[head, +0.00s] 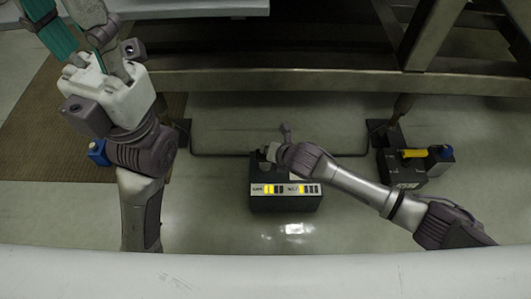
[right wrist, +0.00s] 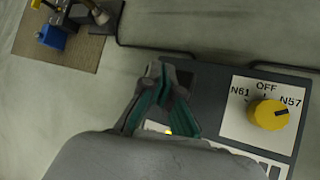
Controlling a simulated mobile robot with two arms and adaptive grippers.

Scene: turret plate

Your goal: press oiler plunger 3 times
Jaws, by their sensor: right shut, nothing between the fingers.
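My right gripper (right wrist: 160,72) is shut and empty, its teal fingers together over the dark control box (right wrist: 215,80) in the right wrist view. A dark, darker-shaded patch lies by the fingertips; I cannot tell whether they touch the box. In the head view the right wrist covers the back of this box (head: 285,203). No part in view can be surely told as the oiler plunger. My left gripper (head: 45,22) is at the upper left of the head view, far from the box, its teal fingers partly cut off by the frame edge.
The box carries a yellow knob (right wrist: 268,114) on a plate marked OFF, N61 and N57, and lit yellow indicators (head: 270,189). A dark unit with a yellow bar (head: 414,154) stands right. A metal frame (head: 300,80) spans the back.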

